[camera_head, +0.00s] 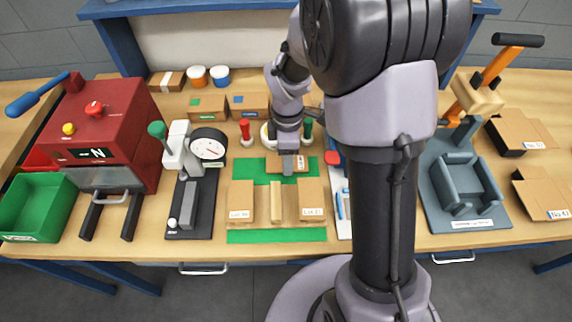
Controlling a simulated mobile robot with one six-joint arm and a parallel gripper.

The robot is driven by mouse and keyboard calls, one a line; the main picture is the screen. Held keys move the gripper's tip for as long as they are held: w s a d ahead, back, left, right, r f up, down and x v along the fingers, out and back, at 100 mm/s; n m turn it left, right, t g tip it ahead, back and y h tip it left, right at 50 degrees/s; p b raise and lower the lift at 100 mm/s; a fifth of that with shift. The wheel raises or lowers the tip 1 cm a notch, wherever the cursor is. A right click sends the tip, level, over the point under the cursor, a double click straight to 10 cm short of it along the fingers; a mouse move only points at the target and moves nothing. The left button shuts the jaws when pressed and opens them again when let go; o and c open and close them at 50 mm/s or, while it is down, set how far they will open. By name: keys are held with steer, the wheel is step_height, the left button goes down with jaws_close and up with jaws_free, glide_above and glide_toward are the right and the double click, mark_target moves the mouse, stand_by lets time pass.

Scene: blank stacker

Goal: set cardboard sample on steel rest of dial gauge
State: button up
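The dial gauge (208,148) has a round white face and stands at the back of a long black base (203,222), left of centre. A grey steel block (188,199), which looks like the rest, lies on that base with no cardboard on it. Brown cardboard pieces lie on a green mat (277,236): a left labelled piece (241,200), a right labelled piece (312,198) and a back piece (273,164). My gripper (288,168) points down over the back piece. Its fingers are too small to tell open from shut, and contact is unclear.
A red machine (98,118) and a green bin (36,208) stand at the left. A green-knobbed lever (158,131) rises beside the gauge. Red (246,131) and green handles stand behind the mat. A grey fixture (463,185) stands right of my arm.

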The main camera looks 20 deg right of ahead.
steer(key=shift+f, duration=0.6)
steer(key=shift+r, duration=0.2)
steer(key=shift+f, duration=0.15)
steer(key=o, duration=1.3)
steer(key=shift+w, duration=0.1)
